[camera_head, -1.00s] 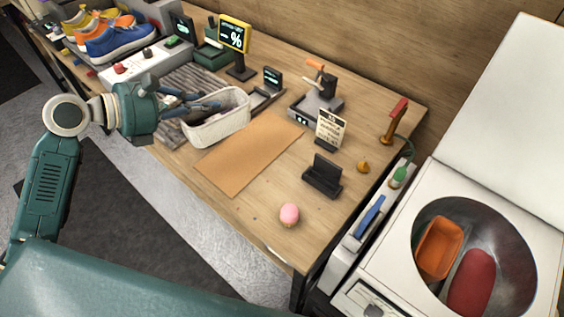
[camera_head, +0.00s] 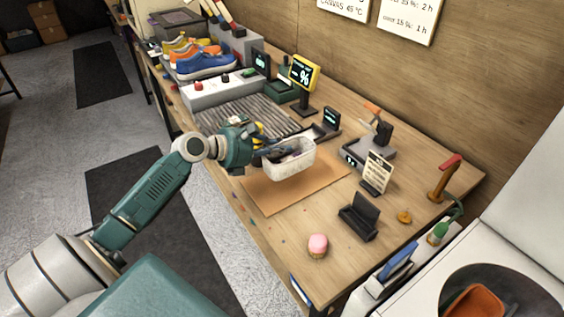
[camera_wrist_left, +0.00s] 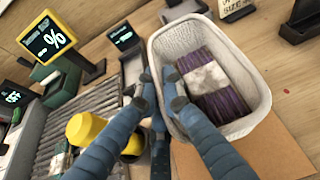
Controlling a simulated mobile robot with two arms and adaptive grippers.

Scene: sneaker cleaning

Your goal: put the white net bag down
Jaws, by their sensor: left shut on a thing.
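The white net bag (camera_head: 290,160) is an open, basket-shaped bag with a pale textured wall. It is at the far end of my left gripper (camera_head: 262,155), above or on the tan mat (camera_head: 270,205); I cannot tell whether its base touches the mat. In the left wrist view, the bag (camera_wrist_left: 252,118) holds a purple bundle with a pale band (camera_wrist_left: 210,80). The blue fingers of my left gripper (camera_wrist_left: 160,85) are shut on the bag's near rim, one finger reaching inside. My right gripper is not in view.
A ridged grey rack (camera_head: 245,112) lies left of the mat, with colourful sneakers (camera_head: 205,65) beyond. A yellow percent sign (camera_head: 304,72), a card stand (camera_head: 376,172), a black holder (camera_head: 359,216) and a pink round thing (camera_head: 318,245) stand around. The mat's front part is bare.

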